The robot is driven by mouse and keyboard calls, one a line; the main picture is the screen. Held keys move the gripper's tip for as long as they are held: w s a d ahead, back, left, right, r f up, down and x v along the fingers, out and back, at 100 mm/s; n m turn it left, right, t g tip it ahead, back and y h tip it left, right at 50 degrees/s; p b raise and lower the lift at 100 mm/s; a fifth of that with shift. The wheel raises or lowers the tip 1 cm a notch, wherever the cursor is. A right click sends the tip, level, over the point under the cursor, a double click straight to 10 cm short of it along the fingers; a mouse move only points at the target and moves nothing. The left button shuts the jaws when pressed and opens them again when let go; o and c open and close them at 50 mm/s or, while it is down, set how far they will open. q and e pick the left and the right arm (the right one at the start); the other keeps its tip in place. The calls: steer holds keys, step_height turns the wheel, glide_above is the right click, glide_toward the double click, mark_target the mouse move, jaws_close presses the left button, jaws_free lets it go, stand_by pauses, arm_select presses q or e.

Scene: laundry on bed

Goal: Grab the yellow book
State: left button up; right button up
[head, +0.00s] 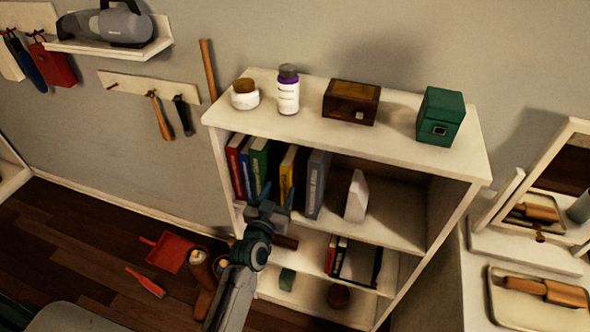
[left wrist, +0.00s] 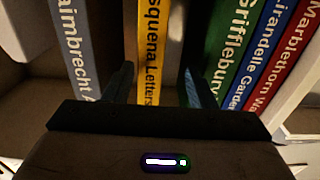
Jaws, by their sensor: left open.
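The yellow book (head: 287,172) stands upright on the upper inner shelf of the white bookcase, between a green book (head: 259,160) and a grey book (head: 318,183). My left gripper (head: 272,196) is open in front of it. In the left wrist view the yellow book (left wrist: 153,50) shows its spine with the lettering "squena Letters". The open fingers of my left gripper (left wrist: 158,85) appear on either side of this spine, one toward the grey book (left wrist: 75,40), one toward the green book (left wrist: 228,50). I cannot tell whether they touch it. My right gripper is not in view.
Blue and red books (head: 235,167) stand left of the green one. A white wedge-shaped object (head: 356,196) stands right of the grey book. The bookcase top (head: 300,124) holds jars and boxes. A red dustpan (head: 170,250) lies on the floor.

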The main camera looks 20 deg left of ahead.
mark_target(293, 174)
arm_select(q)
steer(key=shift+w+d, duration=0.15)
steer(key=shift+w, duration=0.85)
steer(key=shift+w+d, duration=0.15)
steer(key=shift+w, duration=0.15)
steer(key=w, duration=0.1)
steer(key=w+p, duration=0.1)
steer(key=w, duration=0.2)
steer(key=shift+w+d+p, duration=0.4)
steer(key=shift+s, duration=0.1)
steer(key=shift+c, duration=0.6)
steer(key=shift+r, duration=0.1)
jaws_close()
